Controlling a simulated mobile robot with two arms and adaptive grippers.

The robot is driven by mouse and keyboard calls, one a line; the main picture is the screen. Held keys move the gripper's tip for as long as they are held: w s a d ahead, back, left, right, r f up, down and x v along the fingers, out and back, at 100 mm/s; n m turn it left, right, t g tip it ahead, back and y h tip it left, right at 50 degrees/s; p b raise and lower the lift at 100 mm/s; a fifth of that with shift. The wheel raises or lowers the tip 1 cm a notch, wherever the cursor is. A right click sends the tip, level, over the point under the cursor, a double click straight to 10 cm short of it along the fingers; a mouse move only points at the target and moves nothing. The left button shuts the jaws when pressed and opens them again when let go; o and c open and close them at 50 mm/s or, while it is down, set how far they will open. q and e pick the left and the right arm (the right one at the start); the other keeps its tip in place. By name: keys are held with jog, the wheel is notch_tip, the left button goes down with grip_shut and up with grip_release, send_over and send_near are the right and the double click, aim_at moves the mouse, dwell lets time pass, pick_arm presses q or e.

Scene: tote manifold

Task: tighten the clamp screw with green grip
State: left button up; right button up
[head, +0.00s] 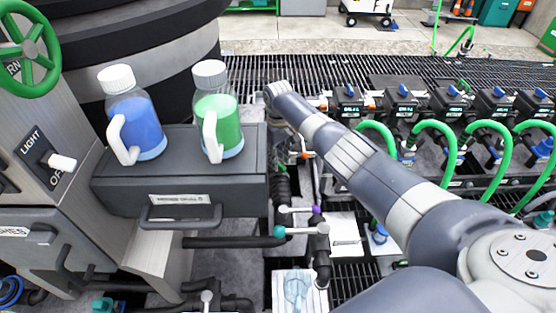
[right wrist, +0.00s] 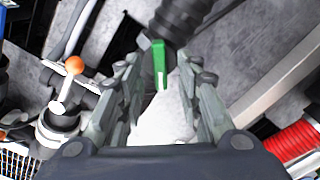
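The green grip (right wrist: 159,62) of a clamp screw shows in the right wrist view, beside a black ribbed hose (right wrist: 188,18). It lies between and slightly beyond the fingertips of my right gripper (right wrist: 161,72). The fingers are spread to either side of it, with a gap on both sides. I cannot tell whether the grip is fully within their reach. In the head view my right arm reaches from the lower right to the area beside the grey shelf, and its fingers and the green grip cannot be made out there. My left gripper is not in view.
An orange-knobbed handle (right wrist: 74,65) stands left of my right gripper. A red coil (right wrist: 296,142) lies at lower right. Purple (head: 316,211) and teal (head: 279,231) grips sit lower in the head view. Blue (head: 137,125) and green (head: 217,120) bottles stand on the shelf (head: 130,190).

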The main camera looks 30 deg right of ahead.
jog(key=shift+f, duration=0.7)
grip_shut()
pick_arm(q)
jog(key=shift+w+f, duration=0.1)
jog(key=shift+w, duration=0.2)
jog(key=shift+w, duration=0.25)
pick_arm(e)
jog(key=shift+m, duration=0.4)
